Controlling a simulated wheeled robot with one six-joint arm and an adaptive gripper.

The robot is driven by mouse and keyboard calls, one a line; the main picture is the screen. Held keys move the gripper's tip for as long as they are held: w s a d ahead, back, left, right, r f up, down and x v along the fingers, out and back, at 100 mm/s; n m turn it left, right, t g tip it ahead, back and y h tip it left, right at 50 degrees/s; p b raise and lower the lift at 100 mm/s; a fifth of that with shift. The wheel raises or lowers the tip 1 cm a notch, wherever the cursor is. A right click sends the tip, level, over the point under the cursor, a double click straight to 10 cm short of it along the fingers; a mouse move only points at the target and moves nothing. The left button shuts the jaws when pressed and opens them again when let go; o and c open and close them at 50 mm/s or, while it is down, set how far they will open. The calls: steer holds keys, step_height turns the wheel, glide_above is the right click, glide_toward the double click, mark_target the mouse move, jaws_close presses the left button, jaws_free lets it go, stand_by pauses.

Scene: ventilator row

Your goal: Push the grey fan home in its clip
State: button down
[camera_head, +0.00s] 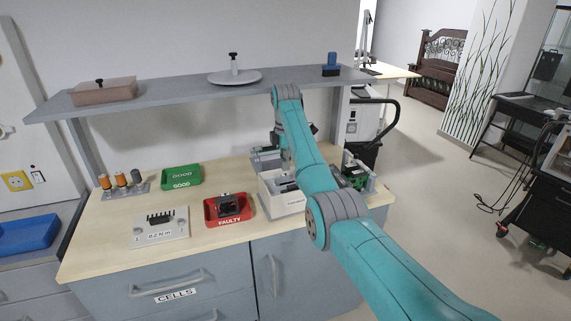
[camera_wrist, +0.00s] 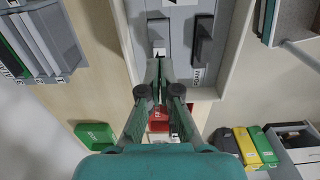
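My gripper (camera_wrist: 160,66) points at a grey housing panel (camera_wrist: 180,12) in the wrist view. Its two fingertips are together with nothing visible between them. Just beyond the tips is a small white tag with a black arrow (camera_wrist: 160,49), beside a dark slot in the panel. A black latch-like bar (camera_wrist: 203,40) stands to the right of it. I cannot tell the grey fan and its clip apart from the panel; the fingers cover part of that spot. In the head view my arm hides much of the open pale unit (camera_head: 284,206) on the bench, and the fingertips are hidden.
A red FAULTY tray (camera_head: 232,218) holding a dark fan-like part stands left of the pale unit. A green GOOD tray (camera_head: 182,180) is behind it. A white plate marked 0.2 N m (camera_head: 160,237) lies at front left. A grey shelf (camera_head: 185,89) hangs above the bench.

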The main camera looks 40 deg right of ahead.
mark_target(285, 184)
steer(key=shift+f, duration=1.15)
stand_by(1.0)
stand_by(0.4)
